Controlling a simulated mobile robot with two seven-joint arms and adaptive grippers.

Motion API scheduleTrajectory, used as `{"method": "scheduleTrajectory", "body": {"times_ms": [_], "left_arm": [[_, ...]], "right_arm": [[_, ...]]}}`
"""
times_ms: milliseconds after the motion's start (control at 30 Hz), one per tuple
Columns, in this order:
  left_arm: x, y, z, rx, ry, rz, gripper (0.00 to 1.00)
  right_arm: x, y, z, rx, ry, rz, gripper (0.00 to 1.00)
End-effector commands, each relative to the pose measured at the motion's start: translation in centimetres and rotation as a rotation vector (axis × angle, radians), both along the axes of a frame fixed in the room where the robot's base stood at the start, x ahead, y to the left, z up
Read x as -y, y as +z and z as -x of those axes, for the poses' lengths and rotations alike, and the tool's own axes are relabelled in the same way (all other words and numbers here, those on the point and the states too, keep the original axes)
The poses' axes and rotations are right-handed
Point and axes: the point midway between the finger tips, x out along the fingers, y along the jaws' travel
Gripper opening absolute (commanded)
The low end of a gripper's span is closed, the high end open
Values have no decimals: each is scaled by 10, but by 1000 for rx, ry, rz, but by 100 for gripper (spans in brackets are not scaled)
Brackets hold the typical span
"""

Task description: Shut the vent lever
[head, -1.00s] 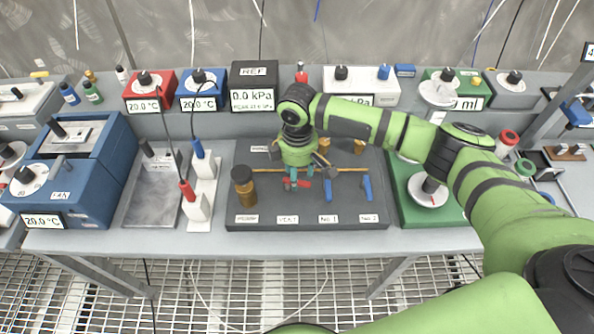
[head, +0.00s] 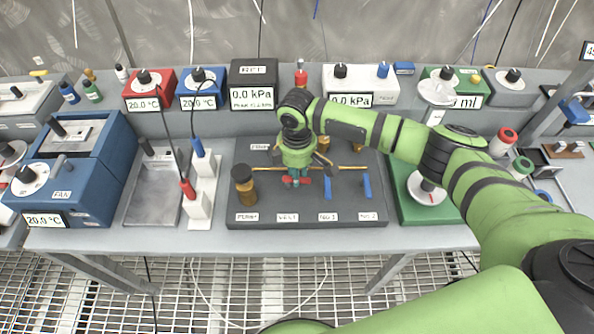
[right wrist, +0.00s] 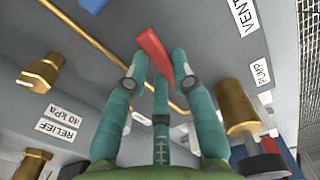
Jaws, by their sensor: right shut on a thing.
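The red vent lever (head: 307,181) is on the dark grey panel (head: 265,208), above the VENT label. Only parts of it show beside my fingers. My right gripper (head: 296,179) comes down over it, with teal fingers shut on it. In the right wrist view the red lever (right wrist: 150,48) lies between the fingertips of my right gripper (right wrist: 160,65), its upper end sticking out past them. Its base is hidden behind the fingers. My left gripper is not in view.
Two blue levers (head: 327,187) (head: 367,186) stand to the right on the panel. A brass pump knob (head: 244,190) stands to the left. A brass pipe (right wrist: 95,45) runs close by the lever. The REF gauge (head: 252,97) reads 0.0 kPa behind.

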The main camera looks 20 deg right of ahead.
Motion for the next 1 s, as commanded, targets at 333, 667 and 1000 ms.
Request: {"method": "scheduleTrajectory", "body": {"times_ms": [333,667,1000], "left_arm": [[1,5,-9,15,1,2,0],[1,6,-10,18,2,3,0],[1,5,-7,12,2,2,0]], "right_arm": [[0,0,-3,-1,138,-1,0],[0,0,-3,-1,136,-1,49],[0,9,-4,2,134,-1,49]]}}
